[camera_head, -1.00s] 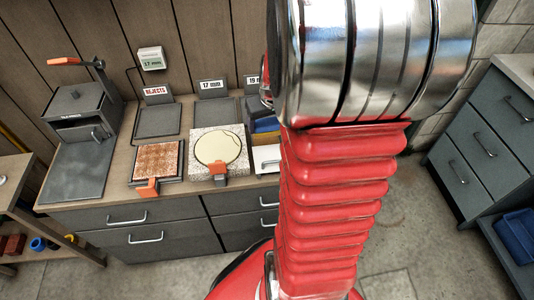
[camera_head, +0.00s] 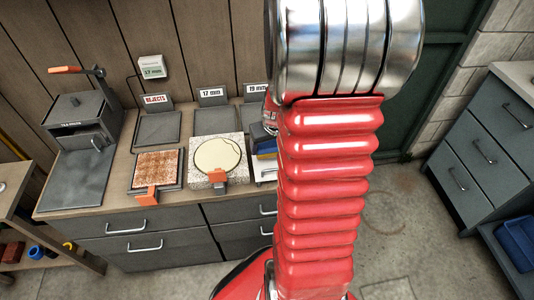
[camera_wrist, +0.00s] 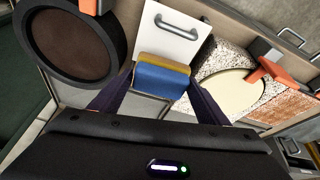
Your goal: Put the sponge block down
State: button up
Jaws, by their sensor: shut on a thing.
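The sponge block (camera_wrist: 160,78), blue with a yellow layer, is between the two dark fingers of my gripper (camera_wrist: 157,84) in the wrist view. The gripper is shut on it. In the wrist view the sponge overlaps the lower end of a white board (camera_wrist: 172,38) with a grey handle. I cannot tell whether the sponge touches the board or the bench.
A round cream disc (camera_head: 217,154) lies on a speckled slab (camera_head: 206,176) beside the board. A reddish tile (camera_head: 156,168) is further left. Signed trays (camera_head: 158,128) stand behind. A round dark container (camera_wrist: 70,48) is close to the left finger in the wrist view.

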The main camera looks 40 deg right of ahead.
aim_at(269, 152)
jog(key=shift+f, duration=0.1)
jog(key=shift+f, duration=1.85)
jog(key=o, duration=1.4)
jog(key=shift+o, duration=0.2)
jog(key=v, duration=1.2)
